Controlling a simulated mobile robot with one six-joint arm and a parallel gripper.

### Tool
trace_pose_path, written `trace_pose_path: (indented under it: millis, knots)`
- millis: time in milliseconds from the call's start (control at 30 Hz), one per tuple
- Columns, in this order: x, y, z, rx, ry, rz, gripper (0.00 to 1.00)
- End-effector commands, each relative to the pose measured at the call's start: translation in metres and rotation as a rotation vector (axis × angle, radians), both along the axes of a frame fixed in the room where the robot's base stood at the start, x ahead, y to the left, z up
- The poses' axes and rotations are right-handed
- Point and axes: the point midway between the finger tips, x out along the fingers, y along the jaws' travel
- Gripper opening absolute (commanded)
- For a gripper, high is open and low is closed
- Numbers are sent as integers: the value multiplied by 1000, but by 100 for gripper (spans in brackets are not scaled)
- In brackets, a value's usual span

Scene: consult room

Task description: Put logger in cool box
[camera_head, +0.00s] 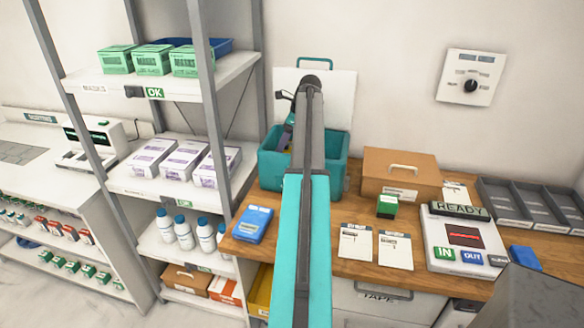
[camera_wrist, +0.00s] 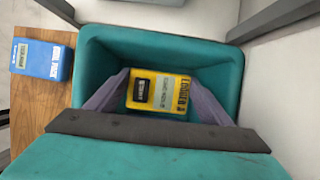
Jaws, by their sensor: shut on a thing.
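The cool box (camera_head: 341,176) is a teal open container at the back of the wooden counter, with its white lid (camera_head: 338,95) raised against the wall. In the wrist view the cool box (camera_wrist: 92,50) surrounds the logger from above. The logger (camera_wrist: 170,92) is a yellow block with a dark display and a pale label. My gripper (camera_wrist: 157,92) is shut on it, one finger on each side, over the box's opening. I cannot tell how far the logger is above the box floor. In the head view my arm hides most of the gripper and logger.
A blue pack (camera_head: 253,224) lies left of the box; it also shows in the wrist view (camera_wrist: 43,60). A cardboard box (camera_head: 400,173) stands close on the right. A metal shelf post (camera_head: 211,130) rises to the left. Cards (camera_head: 395,249) lie on the counter in front.

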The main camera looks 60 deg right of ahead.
Motion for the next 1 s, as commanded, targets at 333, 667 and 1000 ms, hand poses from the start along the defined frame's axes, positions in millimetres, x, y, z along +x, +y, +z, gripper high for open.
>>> trace_pose_path:
  millis: [333, 667, 1000]
  knots:
    - [1, 2, -42, 1, 0, 3, 43]
    - [2, 1, -53, -1, 0, 3, 43]
    - [2, 2, -63, 1, 0, 4, 43]
